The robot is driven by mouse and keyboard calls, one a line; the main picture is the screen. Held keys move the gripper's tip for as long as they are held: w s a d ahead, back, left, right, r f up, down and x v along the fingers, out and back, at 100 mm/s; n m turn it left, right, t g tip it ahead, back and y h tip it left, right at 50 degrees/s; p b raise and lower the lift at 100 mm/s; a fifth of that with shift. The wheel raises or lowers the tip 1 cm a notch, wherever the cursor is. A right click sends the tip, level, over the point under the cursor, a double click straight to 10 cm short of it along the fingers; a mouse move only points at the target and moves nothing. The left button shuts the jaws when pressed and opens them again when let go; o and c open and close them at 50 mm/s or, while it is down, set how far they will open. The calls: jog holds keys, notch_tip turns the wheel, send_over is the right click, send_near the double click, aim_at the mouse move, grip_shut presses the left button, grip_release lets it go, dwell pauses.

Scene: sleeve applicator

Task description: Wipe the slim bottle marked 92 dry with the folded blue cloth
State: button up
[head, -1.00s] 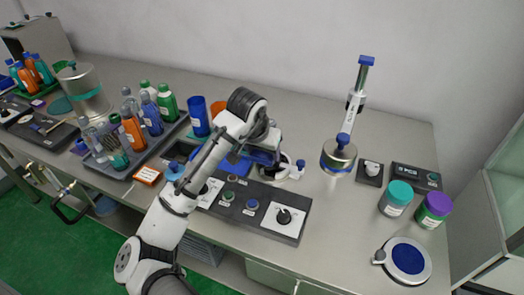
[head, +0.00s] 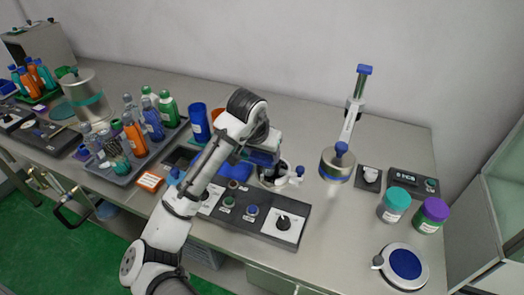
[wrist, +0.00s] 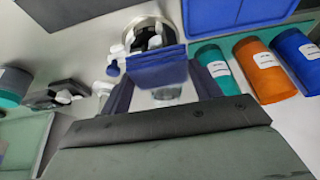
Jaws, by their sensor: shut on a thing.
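My gripper (head: 262,150) is over the black control panel near the middle of the bench. In the wrist view my gripper (wrist: 160,80) is shut on a flat dark blue piece that looks like the folded blue cloth (wrist: 158,68). A pale, clear patch shows just behind it; I cannot tell what it is. Several slim bottles, among them a blue one (head: 152,121) and an orange one (head: 134,136), stand in a grey tray (head: 122,178) to the left. Their label numbers are too small to read, so I cannot tell which is 92.
A round fixture with white knobs (wrist: 150,36) is just beyond my gripper. Labelled teal (wrist: 220,68), orange (wrist: 262,68) and blue (wrist: 298,52) cups stand to its right in the wrist view. A tall press (head: 350,120) and two jars (head: 394,205) stand right.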

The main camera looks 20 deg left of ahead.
aim_at(262, 163)
jog(key=shift+f+b, duration=1.25)
jog(key=shift+f, duration=0.85)
jog(key=shift+r, duration=0.2)
jog(key=shift+r+p, duration=2.05)
jog(key=shift+r, duration=0.2)
jog(key=shift+f, duration=0.1)
jog(key=shift+f+b, duration=1.7)
jog(key=shift+f, duration=0.65)
jog(key=shift+r, duration=0.15)
